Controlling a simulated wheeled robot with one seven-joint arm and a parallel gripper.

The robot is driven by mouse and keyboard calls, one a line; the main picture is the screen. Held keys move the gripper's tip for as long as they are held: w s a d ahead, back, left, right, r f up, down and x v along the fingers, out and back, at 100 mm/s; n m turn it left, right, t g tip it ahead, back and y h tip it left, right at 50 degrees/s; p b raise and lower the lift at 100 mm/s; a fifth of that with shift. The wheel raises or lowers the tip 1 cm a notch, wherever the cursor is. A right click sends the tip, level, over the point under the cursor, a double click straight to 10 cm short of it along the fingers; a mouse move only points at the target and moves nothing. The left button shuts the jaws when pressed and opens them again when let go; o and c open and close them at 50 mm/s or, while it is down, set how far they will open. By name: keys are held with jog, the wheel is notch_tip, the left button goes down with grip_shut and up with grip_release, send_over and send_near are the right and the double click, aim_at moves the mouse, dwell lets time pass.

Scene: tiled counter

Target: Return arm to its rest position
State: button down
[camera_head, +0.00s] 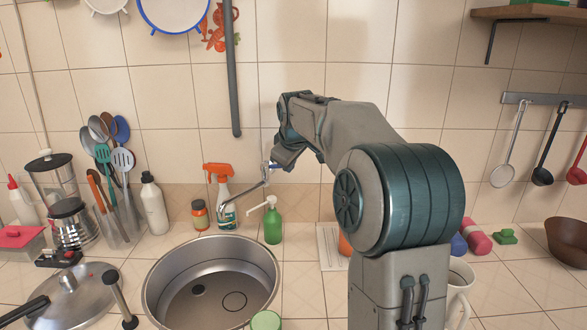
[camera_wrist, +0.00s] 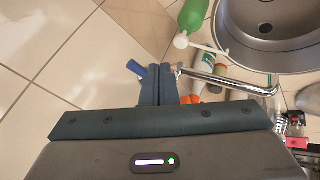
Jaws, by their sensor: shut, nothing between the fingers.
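My arm reaches across the head view from the lower right, over the counter near the wall. My gripper (camera_head: 277,164) is at its far end, beside the top of the metal faucet (camera_head: 257,185). In the wrist view the fingers of my gripper (camera_wrist: 160,70) are together with nothing between them. A blue faucet part (camera_wrist: 137,68) shows just left of the fingertips, and the chrome spout (camera_wrist: 230,83) runs off to the right. I cannot tell whether the fingers touch the faucet.
The round metal sink (camera_head: 210,285) lies in front. A green pump bottle (camera_head: 273,223) and an orange-topped spray bottle (camera_head: 222,200) stand behind it. Utensils and a blender (camera_head: 50,180) crowd the left. A white mug (camera_head: 458,290) is close to my arm. Ladles hang at right.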

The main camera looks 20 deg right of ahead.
jog(key=s+d+r, duration=0.2)
jog(key=s+r, duration=0.2)
jog(key=r, duration=0.3)
jog(key=s+a+f+m+g, duration=0.1)
jog(key=s+a+f+m, duration=0.1)
jog(key=s+a+f, duration=0.2)
jog(key=s+a+f+m+g, duration=0.1)
jog(key=s+a+f+m, duration=0.1)
jog(key=s+f, duration=0.8)
jog(key=s+a+f+m+g+y, duration=0.1)
jog(key=s+a+f+m, duration=0.2)
jog(key=s, duration=1.5)
notch_tip(320, 180, down, 4)
jog(key=a, duration=0.2)
jog(key=shift+s+a+g+b, duration=0.25)
jog(key=shift+a+g+b, duration=0.05)
jog(key=shift+f, duration=0.1)
